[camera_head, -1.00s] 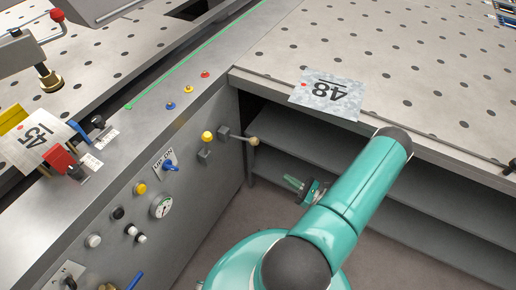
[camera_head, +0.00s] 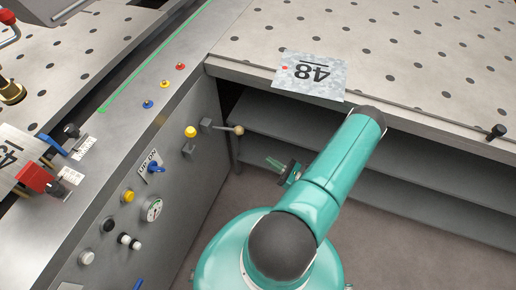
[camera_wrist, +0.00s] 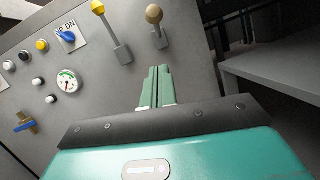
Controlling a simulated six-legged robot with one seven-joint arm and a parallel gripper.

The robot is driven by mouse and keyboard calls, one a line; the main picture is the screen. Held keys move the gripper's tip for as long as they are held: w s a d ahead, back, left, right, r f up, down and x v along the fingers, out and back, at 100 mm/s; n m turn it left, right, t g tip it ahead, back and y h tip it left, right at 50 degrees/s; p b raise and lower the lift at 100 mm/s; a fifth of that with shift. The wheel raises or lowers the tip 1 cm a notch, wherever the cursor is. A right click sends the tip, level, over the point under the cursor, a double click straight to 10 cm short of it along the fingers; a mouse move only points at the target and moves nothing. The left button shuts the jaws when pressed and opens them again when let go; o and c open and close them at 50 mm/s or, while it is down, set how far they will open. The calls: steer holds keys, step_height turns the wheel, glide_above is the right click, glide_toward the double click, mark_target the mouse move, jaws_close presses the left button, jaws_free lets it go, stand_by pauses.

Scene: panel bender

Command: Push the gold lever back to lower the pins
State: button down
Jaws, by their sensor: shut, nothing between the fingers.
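The gold lever (camera_head: 238,130) sticks out from the grey side panel near its far corner, its round tan-gold knob pointing right. In the wrist view, the gold lever (camera_wrist: 154,14) stands ahead of my fingers, near the top edge. A yellow-knobbed lever (camera_head: 190,131) is left of it, and it also shows in the wrist view (camera_wrist: 98,8). My gripper (camera_head: 272,162) is shut and empty, right of and below the gold knob in the head view. Its green fingertips (camera_wrist: 159,70) point towards the panel, apart from the lever. I cannot make out any pins.
The panel also carries a gauge (camera_head: 151,209), a blue switch (camera_head: 156,168) and several buttons. Dark shelves (camera_head: 400,170) lie under the table, right of my gripper. Floor shows between the panel and shelves.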

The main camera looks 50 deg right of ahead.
steer(key=r+x, duration=0.2)
steer(key=x, duration=1)
steer(key=shift+s+d+r, duration=0.25)
steer(key=shift+d+r, duration=0.05)
steer(key=shift+r, duration=0.05)
